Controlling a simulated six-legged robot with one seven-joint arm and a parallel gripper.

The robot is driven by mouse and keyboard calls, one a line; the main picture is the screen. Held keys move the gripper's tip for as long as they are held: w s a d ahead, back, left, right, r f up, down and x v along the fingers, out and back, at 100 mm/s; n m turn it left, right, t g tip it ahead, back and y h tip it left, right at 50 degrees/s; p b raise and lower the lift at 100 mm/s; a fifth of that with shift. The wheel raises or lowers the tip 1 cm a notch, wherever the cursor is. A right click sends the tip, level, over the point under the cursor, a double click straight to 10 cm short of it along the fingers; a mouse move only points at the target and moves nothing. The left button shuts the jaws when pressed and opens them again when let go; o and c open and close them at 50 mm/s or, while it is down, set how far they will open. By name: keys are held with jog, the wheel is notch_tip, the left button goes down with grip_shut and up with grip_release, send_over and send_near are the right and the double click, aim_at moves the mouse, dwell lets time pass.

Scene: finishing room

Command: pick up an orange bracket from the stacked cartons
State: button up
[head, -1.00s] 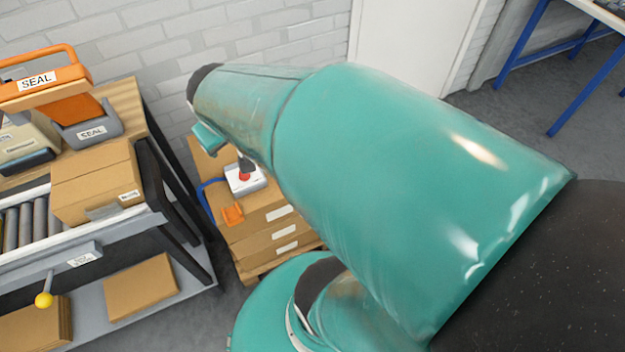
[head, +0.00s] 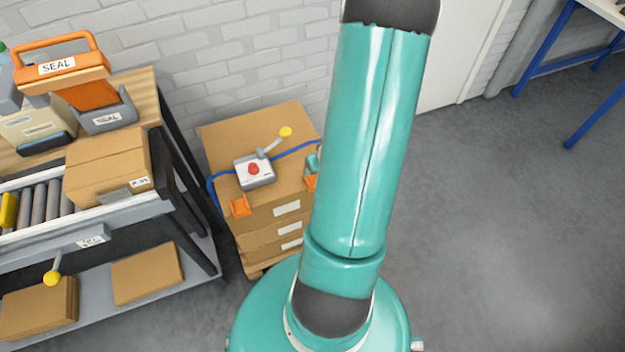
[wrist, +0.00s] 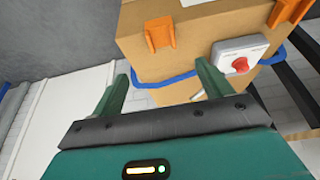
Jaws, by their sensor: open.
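Two orange brackets are on the stacked cartons (head: 262,120). The left bracket (head: 240,206) hangs at the top carton's front edge. The right bracket (head: 310,181) is partly hidden behind my arm in the head view. In the wrist view, one bracket (wrist: 160,33) is on the carton edge just beyond my fingertips, and the other bracket (wrist: 288,12) is at the upper right. My gripper (wrist: 163,78) is open, with nothing between its fingers, apart from the nearer bracket. In the head view my gripper is mostly hidden by the arm.
A white box with a red button (head: 254,170) and a yellow-knobbed lever (head: 285,132) sit on the cartons, with a blue strap (head: 215,190) around them. A roller conveyor bench (head: 180,212) stands left. Floor on the right is clear up to a blue-legged table (head: 575,60).

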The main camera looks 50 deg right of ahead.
send_near(312, 179)
jog(key=f, duration=0.1)
jog(key=shift+x, duration=2.95)
jog(key=shift+d+r, duration=0.1)
jog(key=shift+d, duration=0.05)
jog(key=c, duration=1.1)
jog(key=shift+o, duration=0.2)
jog(key=shift+w+r, duration=0.1)
